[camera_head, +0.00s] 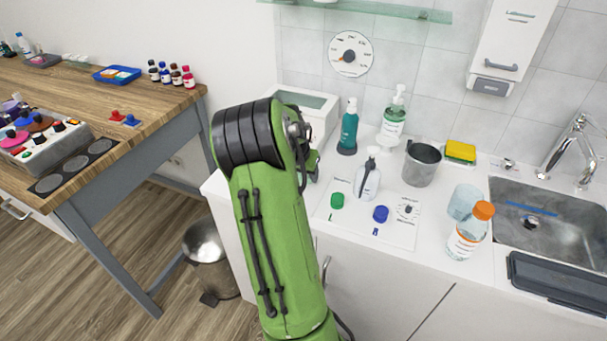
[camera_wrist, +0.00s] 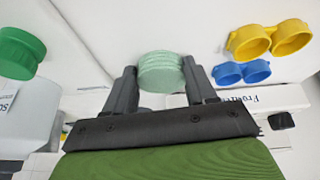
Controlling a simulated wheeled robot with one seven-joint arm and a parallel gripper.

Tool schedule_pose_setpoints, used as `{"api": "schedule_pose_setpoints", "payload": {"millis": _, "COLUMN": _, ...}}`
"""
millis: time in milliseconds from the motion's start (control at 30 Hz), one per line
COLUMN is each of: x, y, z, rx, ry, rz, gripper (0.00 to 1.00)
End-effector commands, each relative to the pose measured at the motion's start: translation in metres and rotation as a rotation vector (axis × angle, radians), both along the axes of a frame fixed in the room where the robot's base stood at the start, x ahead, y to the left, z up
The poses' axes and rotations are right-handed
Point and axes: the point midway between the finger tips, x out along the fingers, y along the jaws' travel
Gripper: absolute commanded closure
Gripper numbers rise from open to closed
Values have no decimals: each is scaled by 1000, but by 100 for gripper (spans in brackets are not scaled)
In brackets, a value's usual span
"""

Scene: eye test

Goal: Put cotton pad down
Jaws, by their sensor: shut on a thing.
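In the wrist view my gripper (camera_wrist: 159,80) has its two dark fingers on either side of a pale green, round, ridged piece, which I take to be the cotton pad (camera_wrist: 160,70). The gripper is shut on it. In the head view my green arm reaches to the left end of the white counter (camera_head: 430,225), and its black wrist hides most of the gripper and the pad. What lies directly under the pad is not clear.
The wrist view shows yellow double cups (camera_wrist: 268,40), blue double cups (camera_wrist: 242,72) and a green cap (camera_wrist: 20,52) near the pad. In the head view, a white box (camera_head: 318,125), a teal bottle (camera_head: 349,130), a spray bottle (camera_head: 367,182) and a metal beaker (camera_head: 421,165) crowd the counter.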

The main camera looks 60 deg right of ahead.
Motion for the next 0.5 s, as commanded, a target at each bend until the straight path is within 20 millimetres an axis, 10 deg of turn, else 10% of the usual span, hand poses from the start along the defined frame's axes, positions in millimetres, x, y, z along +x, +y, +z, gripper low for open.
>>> {"api": "schedule_pose_setpoints", "payload": {"millis": 167, "x": 0, "y": 0, "z": -5, "rx": 0, "ry": 0, "rz": 0, "gripper": 73}}
{"api": "schedule_pose_setpoints", "payload": {"millis": 200, "x": 0, "y": 0, "z": -3, "rx": 0, "ry": 0, "rz": 0, "gripper": 38}}
{"api": "schedule_pose_setpoints", "payload": {"millis": 333, "x": 1, "y": 0, "z": -3, "rx": 1, "ry": 0, "rz": 1, "gripper": 19}}
{"api": "schedule_pose_setpoints", "payload": {"millis": 500, "x": 1, "y": 1, "z": -3, "rx": 1, "ry": -1, "rz": 3, "gripper": 19}}
